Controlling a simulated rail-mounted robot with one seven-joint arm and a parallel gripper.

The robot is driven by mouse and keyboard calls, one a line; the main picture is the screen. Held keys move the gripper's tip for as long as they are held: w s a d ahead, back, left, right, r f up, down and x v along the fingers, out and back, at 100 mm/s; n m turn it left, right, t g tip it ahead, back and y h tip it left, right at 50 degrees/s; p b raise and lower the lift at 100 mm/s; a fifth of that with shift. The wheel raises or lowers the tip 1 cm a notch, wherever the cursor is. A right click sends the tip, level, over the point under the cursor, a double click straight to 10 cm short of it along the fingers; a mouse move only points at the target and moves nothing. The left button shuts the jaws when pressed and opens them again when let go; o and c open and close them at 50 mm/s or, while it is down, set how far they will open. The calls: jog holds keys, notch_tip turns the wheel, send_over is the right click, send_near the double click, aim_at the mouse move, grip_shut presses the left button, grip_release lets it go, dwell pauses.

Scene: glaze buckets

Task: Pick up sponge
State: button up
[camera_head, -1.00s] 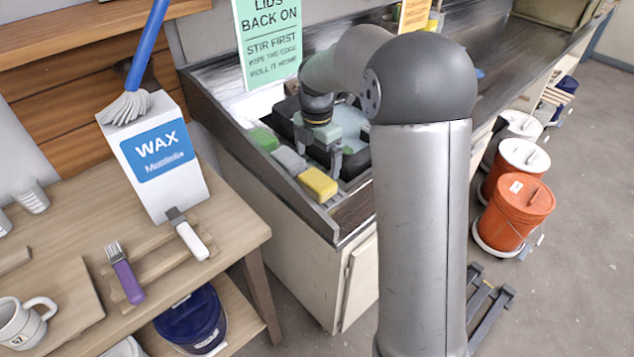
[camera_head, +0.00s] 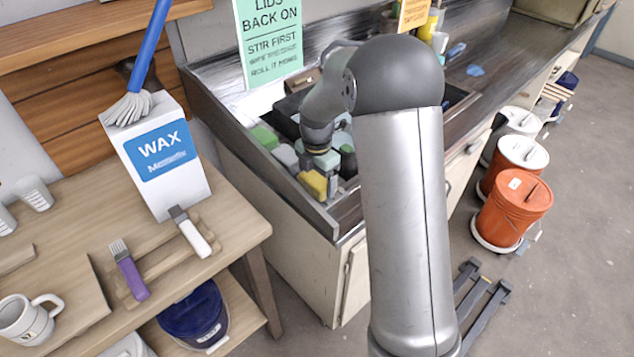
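Three block-shaped sponges sit in a row along the near left rim of the sink: a green sponge (camera_head: 264,138), a pale grey sponge (camera_head: 285,155) and a yellow sponge (camera_head: 311,184). The task does not say which one is meant. My gripper (camera_head: 320,175) points down right at the yellow sponge. Its fingers look apart, one toward the back of the sponge and one at its right side. Whether they touch it I cannot tell. My wrist and hand hide part of the sponge's far side.
The sink's metal rim (camera_head: 330,222) borders the sponges. A green sign (camera_head: 268,40) stands behind the sink. Orange and white buckets (camera_head: 512,212) stand on the floor at right.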

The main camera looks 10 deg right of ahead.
jog(key=shift+c, duration=1.1)
jog(key=shift+r, duration=0.15)
jog(key=shift+r, duration=0.25)
notch_tip(320, 180, up, 2)
jog(key=shift+r, duration=0.1)
jog(key=s+r+b, duration=0.1)
jog(key=s+r, duration=0.1)
jog(key=s+r+b, duration=0.1)
jog(key=s+r, duration=0.1)
jog(key=r, duration=0.1)
jog(key=shift+s, duration=0.15)
jog(key=s+r+b, duration=0.2)
jog(key=s+r, duration=0.3)
jog(key=s, duration=0.4)
jog(key=shift+s, duration=0.4)
